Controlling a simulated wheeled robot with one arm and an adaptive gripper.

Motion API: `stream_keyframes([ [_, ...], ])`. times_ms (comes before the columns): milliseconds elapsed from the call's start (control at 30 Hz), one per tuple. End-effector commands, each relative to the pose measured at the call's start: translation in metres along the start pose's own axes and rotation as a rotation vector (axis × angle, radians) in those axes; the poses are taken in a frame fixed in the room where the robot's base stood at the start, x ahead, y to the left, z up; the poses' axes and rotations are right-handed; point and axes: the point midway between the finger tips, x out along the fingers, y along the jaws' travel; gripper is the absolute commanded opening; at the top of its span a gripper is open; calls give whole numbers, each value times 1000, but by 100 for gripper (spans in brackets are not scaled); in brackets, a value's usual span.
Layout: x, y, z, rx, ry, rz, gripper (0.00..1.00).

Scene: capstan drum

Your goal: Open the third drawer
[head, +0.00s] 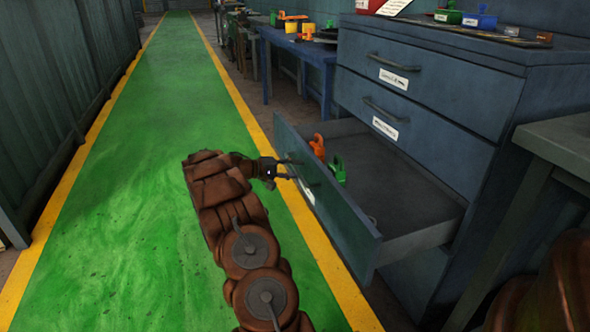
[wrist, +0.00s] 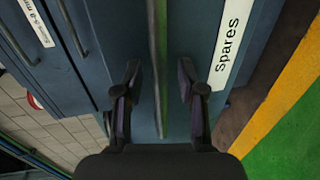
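The third drawer (head: 325,195) of the blue-grey cabinet is pulled far out over the yellow line. It holds an orange item (head: 317,147) and a green item (head: 338,170). My gripper (head: 287,168) is at the drawer's front, by its handle. In the wrist view, my gripper's two fingers (wrist: 160,110) are spread on either side of the bar handle (wrist: 159,60), with a gap on both sides. The white label (wrist: 228,42) beside the handle reads "Spares".
Two upper drawers, the top one (head: 430,85) and the second (head: 420,138), are shut. A grey bench (head: 565,135) stands at the right and a blue table (head: 300,48) behind. The green walkway (head: 130,190) to the left is clear.

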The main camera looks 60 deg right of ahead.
Motion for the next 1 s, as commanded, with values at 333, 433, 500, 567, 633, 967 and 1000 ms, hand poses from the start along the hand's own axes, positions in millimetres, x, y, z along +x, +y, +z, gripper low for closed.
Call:
stream_keyframes([
  [333,-50,0,-1,3,3,0,39],
  [433,-70,0,-1,2,4,-1,39],
  [500,-82,0,-1,0,5,0,39],
  [567,-92,-1,-1,0,5,0,39],
  [633,-102,0,0,0,2,0,39],
  [967,-120,0,0,0,2,0,39],
  [1000,-120,0,0,0,2,0,39],
])
